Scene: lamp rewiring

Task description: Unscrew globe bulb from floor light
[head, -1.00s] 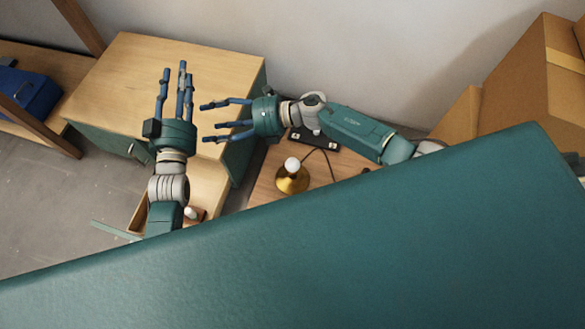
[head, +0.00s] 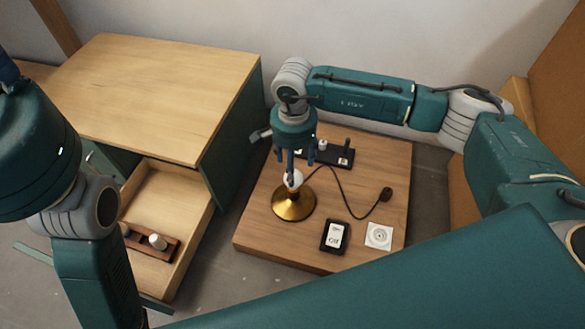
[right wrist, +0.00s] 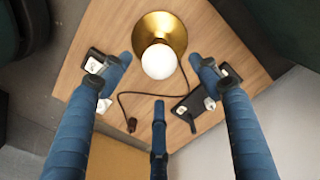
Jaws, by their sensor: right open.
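The floor light's round brass base (head: 293,203) stands on a low wooden platform. Its white globe bulb (head: 293,179) sits upright on top; the bulb (right wrist: 158,62) and base (right wrist: 160,33) also show in the right wrist view. My right gripper (head: 294,168) points down over the bulb. In the right wrist view its blue fingers (right wrist: 158,68) are spread open with gaps around the bulb, none clearly touching it. My left gripper (head: 8,68) is at the far left edge of the head view, its fingers mostly cut off, so their state is unclear.
A cabinet (head: 155,85) has an open drawer (head: 165,195) holding a small wooden holder (head: 165,248) with bulbs. On the platform (head: 270,252) lie a power strip (head: 335,155), cord and plug (head: 386,193), a black switch (head: 334,237) and a white socket plate (head: 379,236). Cardboard boxes stand right.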

